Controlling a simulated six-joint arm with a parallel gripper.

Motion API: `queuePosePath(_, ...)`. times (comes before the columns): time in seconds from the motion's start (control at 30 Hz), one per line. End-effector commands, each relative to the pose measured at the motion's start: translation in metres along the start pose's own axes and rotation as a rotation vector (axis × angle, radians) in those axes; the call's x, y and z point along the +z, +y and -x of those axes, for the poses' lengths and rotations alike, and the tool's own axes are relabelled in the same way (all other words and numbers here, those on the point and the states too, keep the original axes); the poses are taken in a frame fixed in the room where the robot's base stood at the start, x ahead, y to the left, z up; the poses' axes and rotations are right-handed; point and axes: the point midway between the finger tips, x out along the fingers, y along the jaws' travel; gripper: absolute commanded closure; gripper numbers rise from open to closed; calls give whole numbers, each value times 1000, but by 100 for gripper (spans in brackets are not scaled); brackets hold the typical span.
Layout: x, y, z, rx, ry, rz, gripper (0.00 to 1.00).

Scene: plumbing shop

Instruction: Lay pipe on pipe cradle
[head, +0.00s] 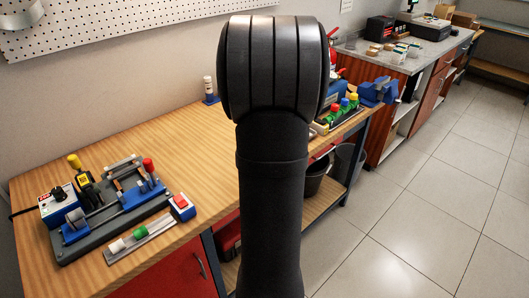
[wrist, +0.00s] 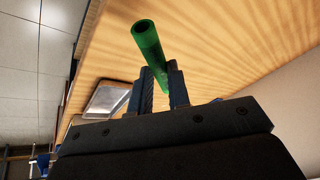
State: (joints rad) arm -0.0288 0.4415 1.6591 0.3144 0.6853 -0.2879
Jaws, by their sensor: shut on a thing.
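A green pipe (wrist: 152,48) is held between the two fingers of my gripper (wrist: 162,90) in the wrist view. Its hollow open end points away from the gripper, and it is tilted. The wooden bench top lies behind it. In the head view my arm hides both the gripper and the pipe. I cannot pick out the pipe cradle for certain; it may be behind my arm or among the fixtures on the bench.
A dark fixture with blue parts (head: 75,235) stands on the left of the wooden bench (head: 190,150), beside a strip with a green piece (head: 138,232). A blue vise (head: 378,91) is at right. A metallic tray (wrist: 108,98) shows in the wrist view. The bench middle left of my arm is clear.

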Motion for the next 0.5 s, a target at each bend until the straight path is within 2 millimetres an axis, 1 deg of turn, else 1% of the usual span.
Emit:
queuePosePath(0.03,-2,-20,6,-24,-13,96,100)
queuePosePath(0.07,-2,-31,10,-39,-21,158,100)
queuePosePath(0.1,-2,-46,15,-59,-32,242,100)
queuePosePath(0.27,3,-104,37,-141,-67,582,100)
queuePosePath(0.3,5,-118,42,-162,-73,668,100)
queuePosePath(0.5,22,-185,73,-276,-81,1087,100)
